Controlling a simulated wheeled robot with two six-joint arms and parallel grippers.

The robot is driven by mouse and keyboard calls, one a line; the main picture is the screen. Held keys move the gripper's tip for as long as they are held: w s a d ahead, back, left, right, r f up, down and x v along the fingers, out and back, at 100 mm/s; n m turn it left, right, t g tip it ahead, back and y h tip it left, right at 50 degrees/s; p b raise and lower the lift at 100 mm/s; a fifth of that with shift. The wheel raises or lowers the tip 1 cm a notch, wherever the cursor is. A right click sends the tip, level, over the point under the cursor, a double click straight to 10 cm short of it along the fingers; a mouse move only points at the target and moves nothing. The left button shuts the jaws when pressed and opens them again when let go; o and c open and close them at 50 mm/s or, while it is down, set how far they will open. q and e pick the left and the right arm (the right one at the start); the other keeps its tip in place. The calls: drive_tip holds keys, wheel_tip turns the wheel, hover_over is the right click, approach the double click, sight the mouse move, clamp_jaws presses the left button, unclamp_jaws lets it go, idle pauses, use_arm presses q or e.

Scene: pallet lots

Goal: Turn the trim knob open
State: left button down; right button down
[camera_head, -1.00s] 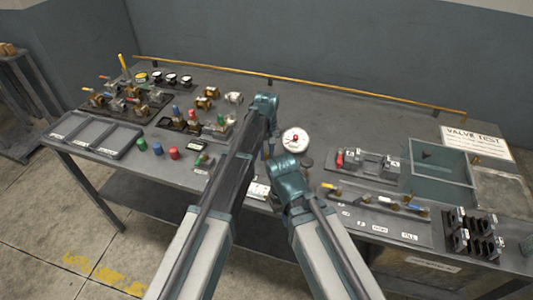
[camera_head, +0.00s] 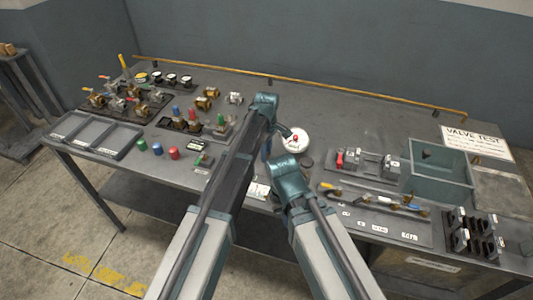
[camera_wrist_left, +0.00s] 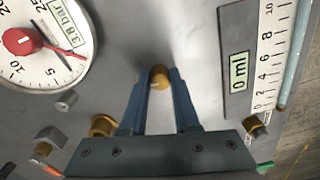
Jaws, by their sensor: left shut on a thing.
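The trim knob is a small round brass knob (camera_wrist_left: 158,82) on the grey panel in the left wrist view. My left gripper (camera_wrist_left: 159,76) is shut on it, one blue finger on each side. In the head view, a dark part of my left gripper (camera_head: 284,131) shows at the upper left edge of the white gauge (camera_head: 296,146); the knob is hidden there. The gauge (camera_wrist_left: 45,45) has a red hub and needle and a display that seems to read 3.8 bar. My right arm is folded low in the middle, and its gripper is not visible.
A 0 ml display (camera_wrist_left: 238,70) with a scale lies right of the knob. Other brass fittings (camera_wrist_left: 103,125) sit close to my fingers. A clear tank (camera_head: 437,183) stands at the right, valves (camera_head: 125,100) at the left. The bench behind the gauge is clear.

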use_arm(q)
drive_tip(key=shift+n, duration=0.3)
idle(0.4)
drive_tip(key=c, duration=0.6)
unclamp_jaws()
drive_tip(key=shift+c, duration=0.2)
drive_tip(key=shift+r, duration=0.15)
wheel_tip(320, 180, up, 14)
drive_tip(key=p, duration=1.4)
drive_tip(key=shift+f, duration=0.2)
